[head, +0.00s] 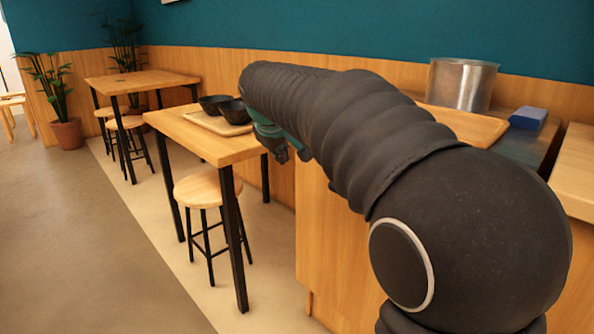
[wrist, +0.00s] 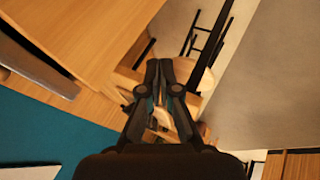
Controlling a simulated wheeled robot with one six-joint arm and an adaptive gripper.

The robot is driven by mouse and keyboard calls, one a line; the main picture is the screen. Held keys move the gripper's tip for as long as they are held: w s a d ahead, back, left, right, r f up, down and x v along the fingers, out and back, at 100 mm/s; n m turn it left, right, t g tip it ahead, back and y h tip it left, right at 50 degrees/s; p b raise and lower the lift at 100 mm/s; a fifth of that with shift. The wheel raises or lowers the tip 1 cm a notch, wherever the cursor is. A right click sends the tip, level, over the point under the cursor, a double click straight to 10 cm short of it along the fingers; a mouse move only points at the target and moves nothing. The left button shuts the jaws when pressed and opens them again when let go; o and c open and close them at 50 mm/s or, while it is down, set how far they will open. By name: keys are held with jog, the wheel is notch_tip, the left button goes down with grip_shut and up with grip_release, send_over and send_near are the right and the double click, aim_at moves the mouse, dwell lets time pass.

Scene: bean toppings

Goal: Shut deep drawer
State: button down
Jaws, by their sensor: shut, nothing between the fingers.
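No drawer front or handle can be made out clearly in either view, so I cannot tell whether the deep drawer is open or shut. A wooden cabinet side (head: 328,250) stands below the counter in the head view, largely covered by my arm. My gripper (head: 282,152) shows past the far end of my arm, near the tall table with the bowls. In the wrist view my gripper (wrist: 160,66) has its fingers together and empty, in front of pale wooden furniture.
Two black bowls (head: 232,110) are by a tray (head: 205,122) on a tall table (head: 190,136). A stool (head: 207,188) stands beneath it. A steel pot (head: 462,84) and a blue block (head: 528,118) sit at the counter. Open floor (head: 80,240) lies at left.

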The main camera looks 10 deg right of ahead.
aim_at(311, 163)
jog(key=shift+m, duration=0.6)
jog(key=shift+w+d+f+b, duration=0.15)
jog(key=shift+w+d+f, duration=0.8)
jog(key=shift+w+f, duration=0.35)
jog(key=shift+w+d+f+b, duration=0.2)
jog(key=shift+w+d+f, duration=0.8)
jog(key=shift+w+f, duration=0.3)
jog(key=shift+w+d+f+b, duration=0.15)
jog(key=shift+w+d+f, duration=0.8)
jog(key=shift+w+f, duration=0.35)
jog(key=shift+s+f, duration=0.1)
jog(key=d+p, duration=0.1)
jog(key=w+d+p, duration=0.2)
jog(key=d, duration=0.1)
jog(key=shift+r, duration=0.2)
jog(key=shift+w+d+f, duration=0.15)
jog(key=shift+w+d, duration=0.05)
jog(key=shift+d, duration=0.05)
